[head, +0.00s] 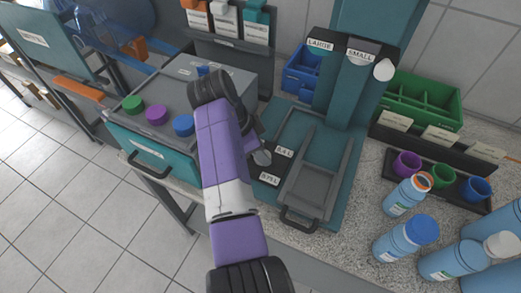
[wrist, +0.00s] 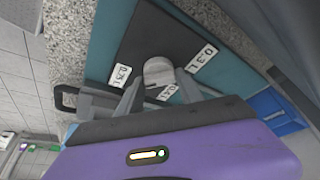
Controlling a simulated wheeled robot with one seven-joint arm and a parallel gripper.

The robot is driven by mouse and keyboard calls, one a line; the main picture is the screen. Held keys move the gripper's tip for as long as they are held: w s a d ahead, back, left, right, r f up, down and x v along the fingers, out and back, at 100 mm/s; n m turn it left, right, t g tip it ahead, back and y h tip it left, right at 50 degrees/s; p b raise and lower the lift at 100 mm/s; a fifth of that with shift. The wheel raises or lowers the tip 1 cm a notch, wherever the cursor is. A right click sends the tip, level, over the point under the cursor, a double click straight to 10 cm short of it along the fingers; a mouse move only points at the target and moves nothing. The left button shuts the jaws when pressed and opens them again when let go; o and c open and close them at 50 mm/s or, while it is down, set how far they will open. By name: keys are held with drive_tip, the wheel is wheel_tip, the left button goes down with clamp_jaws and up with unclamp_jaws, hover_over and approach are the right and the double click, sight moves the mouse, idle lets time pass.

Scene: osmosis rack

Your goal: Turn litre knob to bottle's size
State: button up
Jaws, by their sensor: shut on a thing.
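The grey litre knob (wrist: 158,72) sits on a dark panel among size labels. One label (wrist: 202,60) reads 0.3 L; the label on the other side (wrist: 120,74) seems to read 0.75 L, and the one between (wrist: 167,92) is partly covered. My gripper (wrist: 158,88) has its two fingers around the knob and is shut on it. In the head view the knob (head: 262,157) shows at the end of my purple arm, left of the tray. Bottles stand on the counter at right: an open one with an orange rim (head: 406,196), a blue-capped one (head: 405,239) and larger ones (head: 455,261).
The teal filling stand (head: 350,90) carries LARGE and SMALL labels. Its grey sliding tray (head: 308,190) looks empty. Purple, green and blue caps sit on a black holder (head: 393,172). Green bins (head: 440,95) stand behind.

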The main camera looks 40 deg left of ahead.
drive_tip(key=o, duration=1.4)
drive_tip(key=shift+b+v, duration=0.45)
drive_tip(key=shift+v, duration=3.5)
drive_tip(key=shift+w, duration=0.1)
